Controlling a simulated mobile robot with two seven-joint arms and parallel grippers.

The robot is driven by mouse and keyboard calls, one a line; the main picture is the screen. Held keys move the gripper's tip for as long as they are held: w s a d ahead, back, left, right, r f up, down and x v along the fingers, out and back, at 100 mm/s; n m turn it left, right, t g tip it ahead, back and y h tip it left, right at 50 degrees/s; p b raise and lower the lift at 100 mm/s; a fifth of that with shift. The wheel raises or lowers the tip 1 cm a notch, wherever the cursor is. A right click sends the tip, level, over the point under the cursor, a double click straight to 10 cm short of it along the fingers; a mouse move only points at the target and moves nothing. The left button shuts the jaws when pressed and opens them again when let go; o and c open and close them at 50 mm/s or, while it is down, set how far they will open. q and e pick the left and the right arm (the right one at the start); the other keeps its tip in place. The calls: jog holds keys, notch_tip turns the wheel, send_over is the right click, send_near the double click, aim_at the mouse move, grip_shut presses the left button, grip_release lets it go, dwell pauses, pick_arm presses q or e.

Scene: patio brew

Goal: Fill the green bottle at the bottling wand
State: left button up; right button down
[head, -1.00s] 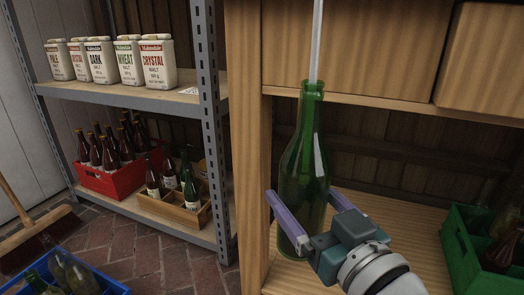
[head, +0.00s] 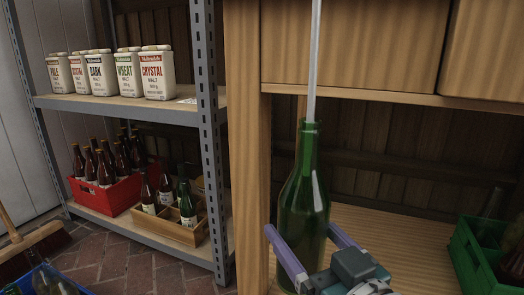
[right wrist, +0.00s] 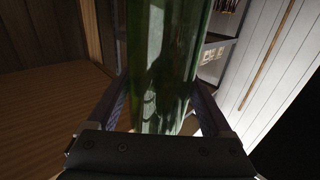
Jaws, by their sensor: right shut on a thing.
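The green bottle (head: 303,200) is upright in front of the wooden bench. My right gripper (head: 305,262) is shut on its lower body, with one purple finger on each side. The right wrist view shows the bottle's glass (right wrist: 160,70) between the fingers (right wrist: 160,105). The bottling wand (head: 314,60), a thin pale grey tube, hangs from above down to the bottle's mouth. I cannot tell how far it reaches into the neck. The level of liquid in the bottle is unclear. My left gripper is not in view.
A green crate (head: 468,255) with bottles stands right on the wooden bench shelf (head: 400,235). A metal shelf post (head: 209,130) is left. Its rack holds malt packs (head: 128,75), a red crate (head: 105,196) and a wooden bottle box (head: 165,228). A broom (head: 35,240) stands lower left.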

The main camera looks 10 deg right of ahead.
jog(key=shift+f+b, duration=1.1)
jog(key=shift+f, duration=0.15)
jog(key=shift+f+b, duration=3.35)
jog(key=shift+f, duration=0.35)
jog(key=shift+f+b, duration=1.15)
jog(key=shift+f, duration=0.15)
